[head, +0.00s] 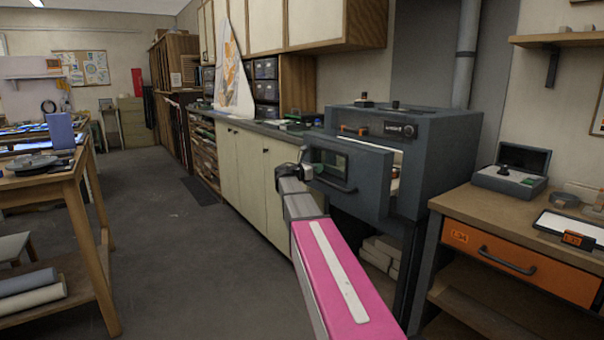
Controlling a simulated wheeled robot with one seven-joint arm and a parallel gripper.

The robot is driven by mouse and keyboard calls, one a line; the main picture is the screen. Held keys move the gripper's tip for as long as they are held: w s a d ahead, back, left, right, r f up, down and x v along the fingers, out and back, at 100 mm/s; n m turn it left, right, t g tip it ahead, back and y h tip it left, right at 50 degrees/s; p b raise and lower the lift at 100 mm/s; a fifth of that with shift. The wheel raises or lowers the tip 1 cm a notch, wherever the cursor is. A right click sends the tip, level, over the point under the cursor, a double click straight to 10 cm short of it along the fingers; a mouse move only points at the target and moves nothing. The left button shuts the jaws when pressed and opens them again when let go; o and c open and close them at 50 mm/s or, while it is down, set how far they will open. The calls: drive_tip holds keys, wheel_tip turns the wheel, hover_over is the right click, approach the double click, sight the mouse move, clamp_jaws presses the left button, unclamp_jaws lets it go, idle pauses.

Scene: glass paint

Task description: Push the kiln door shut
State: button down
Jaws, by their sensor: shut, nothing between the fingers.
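The kiln (440,150) is a dark grey box on a stand at the right of the head view. Its door (371,187), with a small greenish window and a bar handle, stands partly open toward the left. A lit gap to the chamber shows above and to the right of the door. My gripper (306,170) is at the door's left edge, at the end of my arm. It is shut and empty. I cannot tell whether it touches the door.
A workbench with an orange drawer (522,262) stands to the right of the kiln. Cream cabinets (245,170) with a counter run behind on the left. A wooden table (72,185) is at far left. The floor (180,260) between is clear.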

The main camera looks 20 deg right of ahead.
drive_tip(key=x, duration=1.1)
drive_tip(key=shift+w+d, duration=0.15)
drive_tip(key=shift+d, duration=0.1)
drive_tip(key=shift+a, duration=0.25)
drive_tip(key=v, duration=1.4)
drive_tip(key=s+a+f+m+g+y, duration=0.1)
drive_tip(key=s+a+f+m+y, duration=0.15)
drive_tip(key=s+f, duration=0.4)
drive_tip(key=s+a+f+m+g+y, duration=0.1)
drive_tip(key=s+a+f+m+y, duration=0.2)
drive_tip(key=f, duration=0.6)
drive_tip(key=s+a+f+m+g+y, duration=0.1)
drive_tip(key=s+a+f+m+y, duration=0.2)
drive_tip(key=s+f, duration=0.35)
drive_tip(key=s+a+f+m+g+y, duration=0.1)
drive_tip(key=s+a+f+m+y, duration=0.3)
drive_tip(key=s, duration=0.5)
drive_tip(key=s+a+f+m+g+y, duration=0.1)
drive_tip(key=s+a+f+m+y, duration=0.3)
drive_tip(key=s+a+f+m, duration=0.5)
drive_tip(key=shift+s+a+f+g+y, duration=0.25)
drive_tip(key=shift+a+f+g+y, duration=0.1)
drive_tip(key=shift+f, duration=0.3)
